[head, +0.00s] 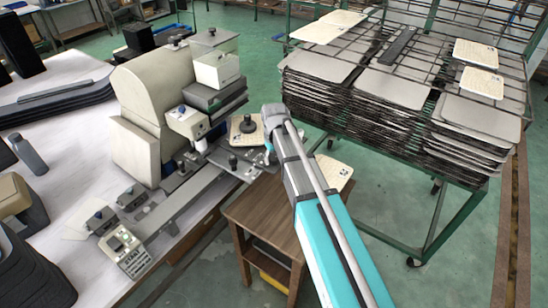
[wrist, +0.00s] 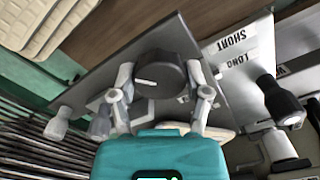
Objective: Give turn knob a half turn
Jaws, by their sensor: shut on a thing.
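The turn knob (wrist: 160,70) is round and black with a white pointer line that points left in the wrist view. It sits on a dark grey panel (wrist: 100,72). My gripper (wrist: 160,92) has one pale finger on each side of the knob and is shut on it. The teal gripper body covers the lower part of the panel. In the head view my gripper (head: 268,148) is at the end of the teal arm, beside the machine's front. The gripped knob cannot be made out clearly there.
A white plate marked SHORT and LONG (wrist: 232,45) and a black-tipped lever (wrist: 280,100) stand close on the right in the wrist view. The beige machine (head: 150,95) is to the left. A wooden stand (head: 262,215) is below, and a green rack (head: 430,215) is to the right.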

